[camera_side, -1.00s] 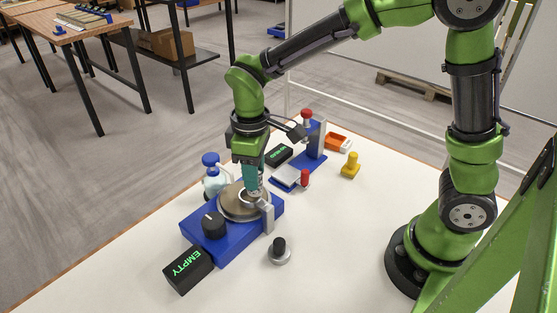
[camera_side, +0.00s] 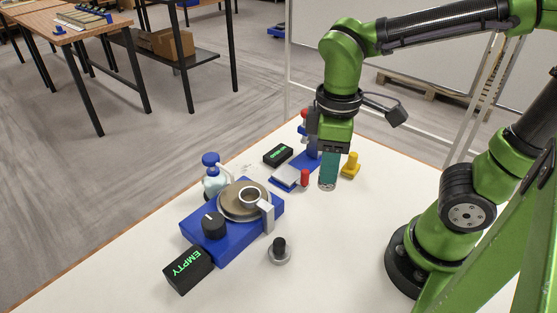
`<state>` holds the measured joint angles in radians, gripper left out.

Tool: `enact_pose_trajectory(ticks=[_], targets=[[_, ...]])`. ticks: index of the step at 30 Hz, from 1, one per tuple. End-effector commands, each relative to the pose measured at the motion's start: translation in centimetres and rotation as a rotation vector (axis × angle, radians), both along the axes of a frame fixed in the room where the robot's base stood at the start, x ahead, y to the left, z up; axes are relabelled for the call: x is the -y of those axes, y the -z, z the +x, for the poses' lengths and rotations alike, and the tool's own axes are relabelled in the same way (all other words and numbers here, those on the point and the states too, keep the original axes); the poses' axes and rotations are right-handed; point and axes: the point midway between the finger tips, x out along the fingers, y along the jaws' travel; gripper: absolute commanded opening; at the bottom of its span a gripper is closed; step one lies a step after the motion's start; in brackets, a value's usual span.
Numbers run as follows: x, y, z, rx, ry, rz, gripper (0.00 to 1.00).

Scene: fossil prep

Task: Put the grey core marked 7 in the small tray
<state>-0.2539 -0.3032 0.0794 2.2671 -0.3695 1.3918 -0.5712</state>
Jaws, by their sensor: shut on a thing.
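My gripper (camera_side: 328,183) hangs above the table, in front of the far blue device and left of the yellow-knobbed piece. Its teal fingers are shut on a small grey piece, only a little of which shows at the fingertips; I take it for the grey core. No mark 7 can be read. The small orange tray is hidden behind my gripper and wrist.
A blue machine (camera_side: 205,240) with a round plate and a ring (camera_side: 250,196) stands left, beside a display reading EMPTY (camera_side: 188,270). A bottle (camera_side: 212,178), black-knobbed piece (camera_side: 279,252), yellow-knobbed piece (camera_side: 350,165), far blue device (camera_side: 306,160) and second display (camera_side: 278,155) stand around.

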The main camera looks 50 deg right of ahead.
Motion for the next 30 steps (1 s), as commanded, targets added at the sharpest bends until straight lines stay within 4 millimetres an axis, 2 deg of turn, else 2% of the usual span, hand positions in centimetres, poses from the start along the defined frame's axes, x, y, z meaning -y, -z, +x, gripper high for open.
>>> enact_pose_trajectory(ticks=[3,9,17,20,23,27,30], targets=[[0.0,-2.6,0.1,0.006,0.000,0.001,0.03],[0.0,-5.8,0.1,0.005,0.000,0.001,0.03],[3.0,-6.6,4.9,-0.006,0.255,0.013,0.03],[5.1,-6.9,7.2,-0.006,0.384,0.017,0.03],[8.0,-7.2,9.7,-0.009,0.543,0.022,0.03],[14.0,-7.2,13.3,-0.010,0.813,0.023,0.03],[18.7,-7.0,15.0,-0.007,0.998,0.021,0.03]])
